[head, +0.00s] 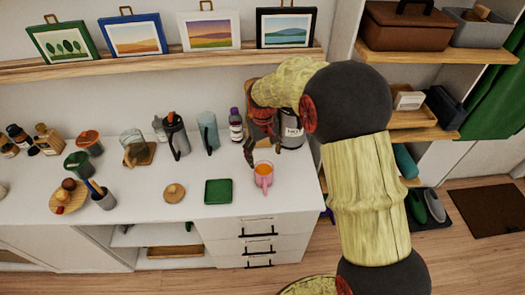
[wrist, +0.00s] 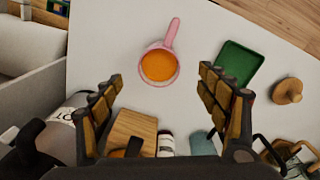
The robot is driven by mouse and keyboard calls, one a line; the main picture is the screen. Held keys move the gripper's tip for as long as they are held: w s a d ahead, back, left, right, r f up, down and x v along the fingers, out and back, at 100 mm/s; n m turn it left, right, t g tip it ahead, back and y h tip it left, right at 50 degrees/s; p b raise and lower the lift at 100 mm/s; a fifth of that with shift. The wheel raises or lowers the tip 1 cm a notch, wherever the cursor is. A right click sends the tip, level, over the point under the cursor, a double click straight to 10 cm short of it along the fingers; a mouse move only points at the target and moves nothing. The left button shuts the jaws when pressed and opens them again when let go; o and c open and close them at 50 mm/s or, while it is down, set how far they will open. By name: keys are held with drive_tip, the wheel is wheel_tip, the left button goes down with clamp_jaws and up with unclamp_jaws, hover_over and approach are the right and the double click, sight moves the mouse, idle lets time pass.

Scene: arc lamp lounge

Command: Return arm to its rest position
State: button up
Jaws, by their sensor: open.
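My arm reaches from the right side of the head view over the white counter (head: 140,205). My gripper (head: 262,148) hangs at its end, open and pointing down. In the wrist view my gripper (wrist: 158,82) has its two fingers spread wide with nothing between them. A pink mug (head: 263,180) of orange liquid stands upright on the counter, just in front of and below the fingers. The mug also shows in the wrist view (wrist: 170,35), beyond the fingertips and apart from them. The arm hides part of the counter's right end.
A green square coaster (head: 218,191) and a round wooden lid (head: 174,193) lie left of the mug. A purple-capped bottle (head: 236,126), a blue pitcher (head: 208,132) and a labelled canister (head: 291,130) stand close around my gripper. A picture ledge (head: 170,62) runs above; shelves (head: 430,132) stand right.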

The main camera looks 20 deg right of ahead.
drive_tip(key=s, duration=0.1)
drive_tip(key=s+f, duration=0.1)
drive_tip(key=s, duration=0.1)
drive_tip(key=shift+f+m+g, duration=0.3)
drive_tip(key=shift+f, duration=0.05)
drive_tip(key=s+r+m+t, duration=0.1)
drive_tip(key=s+r+t, duration=0.5)
drive_tip(key=s+r, duration=1.7)
drive_tip(key=shift+s+m, duration=0.3)
drive_tip(key=shift+s, duration=1.75)
